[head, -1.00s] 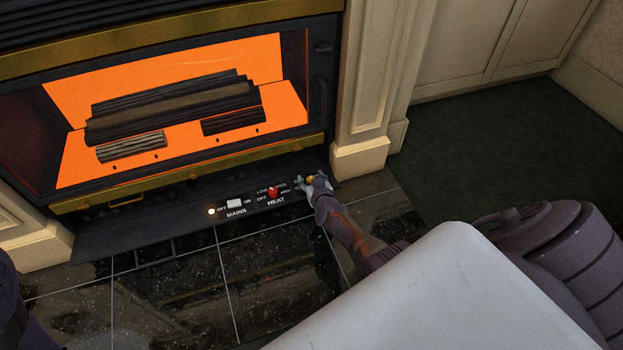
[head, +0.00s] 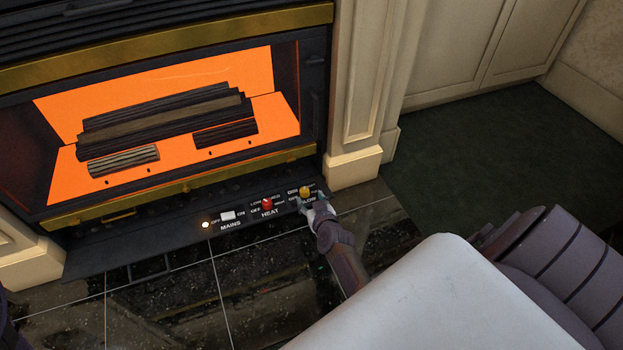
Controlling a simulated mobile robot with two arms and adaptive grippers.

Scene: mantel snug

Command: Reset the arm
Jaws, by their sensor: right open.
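My right gripper (head: 317,209) is open at the right end of the fireplace's control strip. Its fingers are just in front of a yellow knob (head: 306,192), with the knob showing clear beyond them. My right arm reaches up to it from the lower right. A red knob (head: 267,204) marked HEAT and a white MAINS switch (head: 228,216) sit farther left on the strip. A small lamp (head: 206,225) glows beside the switch. My left gripper is out of view.
The fireplace glows orange behind dark logs (head: 165,120). A cream pillar (head: 360,100) stands close to the right of the controls. Black glossy tiles (head: 170,310) lie in front, and dark green carpet (head: 470,150) is clear at the right.

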